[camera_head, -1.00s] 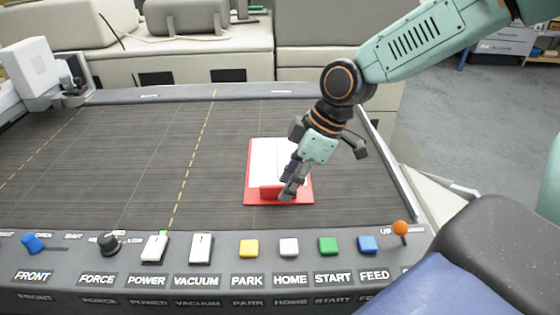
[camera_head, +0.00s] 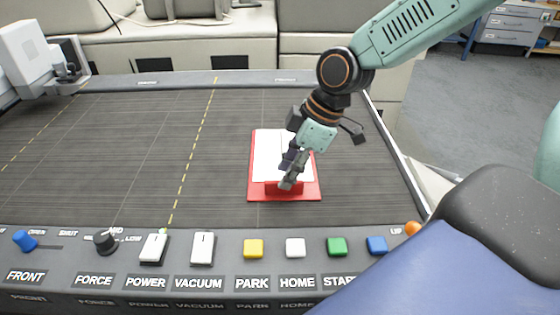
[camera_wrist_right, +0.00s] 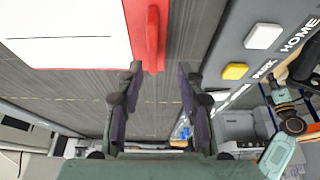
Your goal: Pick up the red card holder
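The red card holder (camera_head: 312,193) lies on the dark machine bed, with a white sheet (camera_head: 268,150) on it and a raised red lip (camera_head: 272,188) along its near side. My right gripper (camera_head: 289,180) points down at this lip, its fingers overlapping it in the head view. In the right wrist view my right gripper (camera_wrist_right: 159,70) is open, its two fingers apart. The red lip (camera_wrist_right: 152,40) lies just beyond the fingertips, lined up with the gap. Contact cannot be told.
A control panel with a yellow button (camera_head: 253,248), a green button (camera_head: 337,246), switches and an orange knob (camera_head: 412,228) runs along the bed's near edge. A white machine head (camera_head: 27,58) stands at the far left. The bed (camera_head: 120,150) left of the holder is clear.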

